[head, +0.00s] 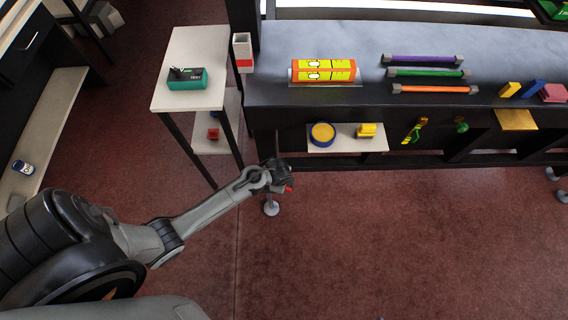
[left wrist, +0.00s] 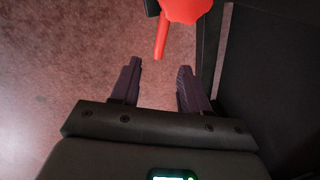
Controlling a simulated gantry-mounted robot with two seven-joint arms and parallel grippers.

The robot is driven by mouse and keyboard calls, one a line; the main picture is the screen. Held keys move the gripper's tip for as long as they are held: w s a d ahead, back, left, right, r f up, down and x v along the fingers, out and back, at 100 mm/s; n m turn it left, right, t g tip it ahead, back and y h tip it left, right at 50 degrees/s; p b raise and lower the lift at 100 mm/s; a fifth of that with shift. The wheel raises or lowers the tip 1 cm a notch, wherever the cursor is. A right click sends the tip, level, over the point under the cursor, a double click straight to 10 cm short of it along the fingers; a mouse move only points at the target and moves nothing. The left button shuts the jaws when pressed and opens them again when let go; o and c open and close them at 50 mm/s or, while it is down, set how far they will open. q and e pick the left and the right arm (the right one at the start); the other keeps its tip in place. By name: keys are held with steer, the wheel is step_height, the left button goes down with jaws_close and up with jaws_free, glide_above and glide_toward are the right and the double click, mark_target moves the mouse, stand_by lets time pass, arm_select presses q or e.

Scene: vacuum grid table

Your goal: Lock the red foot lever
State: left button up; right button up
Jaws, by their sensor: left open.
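The red foot lever (left wrist: 161,38) shows at the top of the left wrist view, a red bar coming down from a wider red part. In the head view only a small red bit (head: 288,188) shows beside my left gripper (head: 280,180), low by the table's leg. In the left wrist view my left gripper (left wrist: 157,80) is open and empty. Its fingers point toward the lever, and the bar's lower end lies a little beyond the fingertips, between them in the picture. I cannot tell the exact distance. My right gripper is not in view.
The black table (head: 350,110) stands above and beyond my left gripper, and its dark side (left wrist: 265,80) is close on the right in the wrist view. A white side stand (head: 187,95) is to the left.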

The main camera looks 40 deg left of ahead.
arm_select(q)
steer(key=f+b, duration=0.1)
steer(key=f, duration=0.2)
steer(key=w+f+b, duration=0.1)
steer(key=f+b, duration=0.1)
steer(key=f, duration=0.1)
steer(key=a+f+b, duration=0.1)
steer(key=f+b, duration=0.1)
steer(key=f, duration=0.2)
steer(key=shift+w, duration=0.4)
steer(key=shift+r, duration=0.1)
jaws_close()
